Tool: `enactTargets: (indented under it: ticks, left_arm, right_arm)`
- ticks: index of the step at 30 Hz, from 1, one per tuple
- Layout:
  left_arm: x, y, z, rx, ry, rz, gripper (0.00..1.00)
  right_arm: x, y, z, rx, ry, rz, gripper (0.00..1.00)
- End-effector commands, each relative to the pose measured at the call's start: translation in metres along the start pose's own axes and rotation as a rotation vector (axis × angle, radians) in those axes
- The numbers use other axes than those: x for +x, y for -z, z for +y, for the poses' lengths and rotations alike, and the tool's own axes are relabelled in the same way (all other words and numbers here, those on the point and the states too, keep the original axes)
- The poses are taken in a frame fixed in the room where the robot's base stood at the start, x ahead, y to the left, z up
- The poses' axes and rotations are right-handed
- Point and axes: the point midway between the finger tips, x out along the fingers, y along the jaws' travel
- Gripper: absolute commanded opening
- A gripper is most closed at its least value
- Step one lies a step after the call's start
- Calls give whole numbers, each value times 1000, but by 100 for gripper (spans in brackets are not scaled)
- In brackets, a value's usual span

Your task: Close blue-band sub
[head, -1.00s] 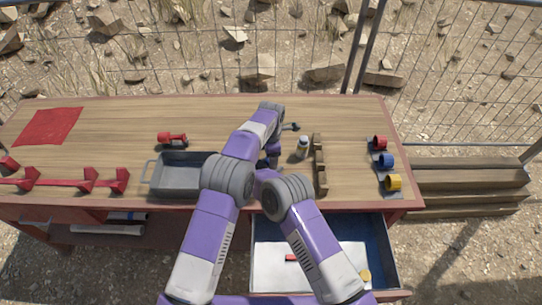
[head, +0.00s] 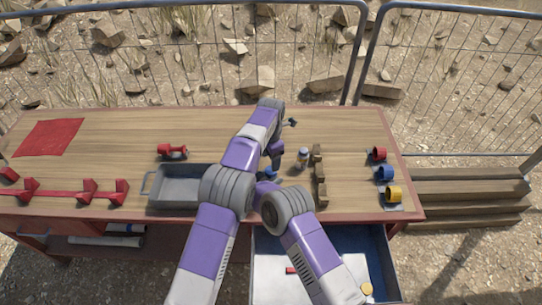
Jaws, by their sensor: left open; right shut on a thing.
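A small blue piece (head: 268,174), perhaps the blue-band sub, shows just right of the grey tray; my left arm hides most of it. My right gripper (head: 272,164) is mostly hidden behind the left arm, at this blue piece, and is shut on it as far as I can tell. My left gripper (head: 291,122) is open and empty beyond it, over the middle of the table. A blue ring-shaped cap (head: 386,173) stands at the table's right end between a red cap (head: 378,154) and a yellow cap (head: 394,194).
A grey tray (head: 155,200) and a red-banded piece (head: 172,151) lie left of my arms. A small bottle (head: 303,157) and a notched wooden rack (head: 320,178) stand to the right. An open drawer (head: 378,245) juts out in front. Red brackets (head: 85,190) line the left front.

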Motion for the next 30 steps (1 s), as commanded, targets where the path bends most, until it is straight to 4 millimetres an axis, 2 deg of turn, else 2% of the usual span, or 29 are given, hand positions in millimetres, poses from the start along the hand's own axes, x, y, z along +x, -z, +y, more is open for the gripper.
enactTargets:
  ticks: [4, 9, 20, 25, 30]
  left_arm:
    - [-13, -1, 0, -187, -2, -1, 66]
    - [-19, -1, -1, -305, 0, -2, 66]
    - [-19, -1, -1, -317, 1, -2, 66]
    - [-4, -1, -1, -316, 2, 0, 66]
    - [23, 0, -1, -316, 2, 0, 66]
  right_arm:
    - [0, 1, 0, 1, 0, 1, 0]
    - [0, 1, 0, 1, 0, 1, 0]
    - [0, 1, 0, 1, 0, 1, 0]
    - [0, 0, 0, 0, 0, 1, 0]
    - [0, 0, 0, 0, 0, 1, 0]
